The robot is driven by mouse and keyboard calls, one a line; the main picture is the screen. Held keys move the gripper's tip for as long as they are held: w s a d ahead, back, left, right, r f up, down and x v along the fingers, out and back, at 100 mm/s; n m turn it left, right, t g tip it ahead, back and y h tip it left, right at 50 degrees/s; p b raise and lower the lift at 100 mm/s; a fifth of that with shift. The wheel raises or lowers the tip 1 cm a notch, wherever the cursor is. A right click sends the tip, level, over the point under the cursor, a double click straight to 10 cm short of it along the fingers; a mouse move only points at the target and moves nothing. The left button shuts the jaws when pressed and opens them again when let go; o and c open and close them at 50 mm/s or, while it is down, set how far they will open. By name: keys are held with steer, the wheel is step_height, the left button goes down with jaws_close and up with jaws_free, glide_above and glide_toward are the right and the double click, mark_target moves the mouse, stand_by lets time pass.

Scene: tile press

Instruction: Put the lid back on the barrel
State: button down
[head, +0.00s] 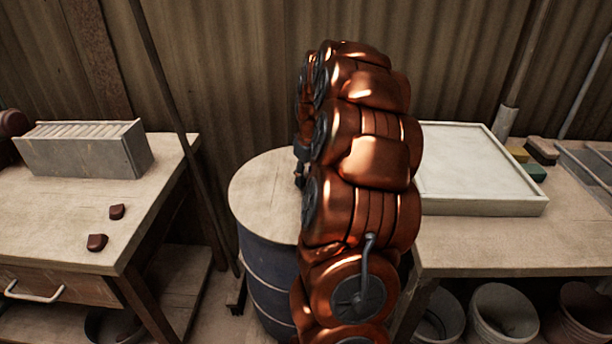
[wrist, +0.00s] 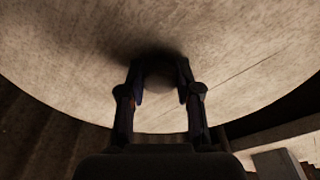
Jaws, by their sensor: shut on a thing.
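The barrel (head: 264,285) is dark blue and stands between two tables in the head view. A round, pale wooden lid (head: 262,195) covers its top there, looking level. I cannot tell whether it sits fully down or slightly above the rim. The lid also fills the upper wrist view (wrist: 70,55), with a dark round knob (wrist: 163,74) near its middle. My gripper (wrist: 162,92) is shut on this knob, one finger on each side. In the head view, my copper arm hides the lid's right part and most of my gripper.
A left table (head: 60,200) bears a grey slotted box (head: 85,152) and two small dark red pieces (head: 97,242). A right table (head: 520,240) holds a pale tray (head: 470,170) and small blocks. Buckets (head: 500,315) stand below it. A thin pole (head: 180,120) leans left of the barrel.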

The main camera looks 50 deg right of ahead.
steer(key=c, duration=0.7)
jaws_free()
steer(key=o, duration=0.5)
steer(key=shift+c, duration=0.2)
steer(key=shift+r, duration=0.15)
steer(key=shift+r+p, duration=1.4)
steer(key=shift+r, duration=2)
jaws_close()
